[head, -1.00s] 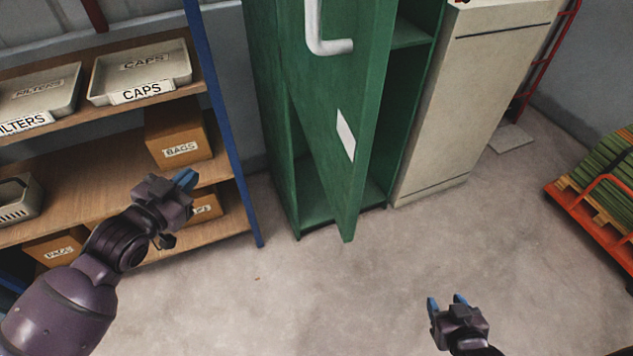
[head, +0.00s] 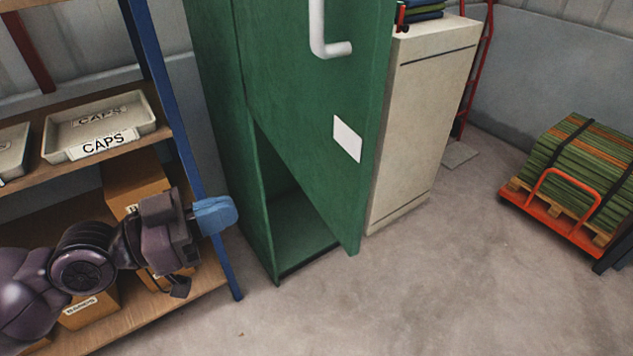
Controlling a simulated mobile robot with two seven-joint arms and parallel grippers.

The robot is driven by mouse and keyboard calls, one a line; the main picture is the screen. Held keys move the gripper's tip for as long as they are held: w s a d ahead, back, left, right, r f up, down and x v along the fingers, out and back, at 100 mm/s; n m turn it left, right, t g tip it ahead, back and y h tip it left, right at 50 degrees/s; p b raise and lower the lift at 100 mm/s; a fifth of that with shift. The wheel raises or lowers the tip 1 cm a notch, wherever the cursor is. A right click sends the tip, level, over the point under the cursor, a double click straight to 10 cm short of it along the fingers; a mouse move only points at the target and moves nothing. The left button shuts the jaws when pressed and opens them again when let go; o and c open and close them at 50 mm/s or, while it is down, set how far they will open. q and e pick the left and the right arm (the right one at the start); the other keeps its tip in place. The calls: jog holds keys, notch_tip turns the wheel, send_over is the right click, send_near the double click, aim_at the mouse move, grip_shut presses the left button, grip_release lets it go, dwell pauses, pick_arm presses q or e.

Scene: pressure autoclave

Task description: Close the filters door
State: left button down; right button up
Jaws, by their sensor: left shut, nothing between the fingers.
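A tall green cabinet (head: 222,150) stands in the middle of the head view, its upper part cut off. Its green door (head: 300,100) is swung partly open toward me. The door carries a white bent handle (head: 335,48) and a blank-looking white label (head: 347,138). The cabinet's dark lower inside shows under the slanted door edge. My left gripper (head: 215,215) has blue fingertips, is shut and empty, and is left of the cabinet, in front of the shelf's blue post, apart from the door. My right gripper is out of view.
A wooden shelf with a blue post (head: 180,120) stands left, holding a CAPS tray (head: 100,125) and cardboard boxes (head: 130,180). A beige cabinet (head: 425,110) stands right of the green one. An orange cart (head: 560,215) with green stacked material is far right. The floor between is clear.

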pick_arm(q)
jog(key=p, duration=0.4)
send_near(330, 176)
jog(key=x, duration=0.5)
jog(key=shift+w+d+r, duration=0.1)
jog(key=shift+w+d, duration=0.05)
jog(key=shift+d, duration=0.2)
jog(key=shift+x, duration=0.8)
jog(key=shift+w, duration=0.1)
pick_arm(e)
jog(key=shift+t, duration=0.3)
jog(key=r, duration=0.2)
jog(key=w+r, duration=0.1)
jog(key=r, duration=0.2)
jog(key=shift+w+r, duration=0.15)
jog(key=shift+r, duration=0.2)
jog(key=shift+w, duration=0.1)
pick_arm(q)
jog(key=shift+d+p, duration=0.15)
jog(key=shift+p, duration=0.15)
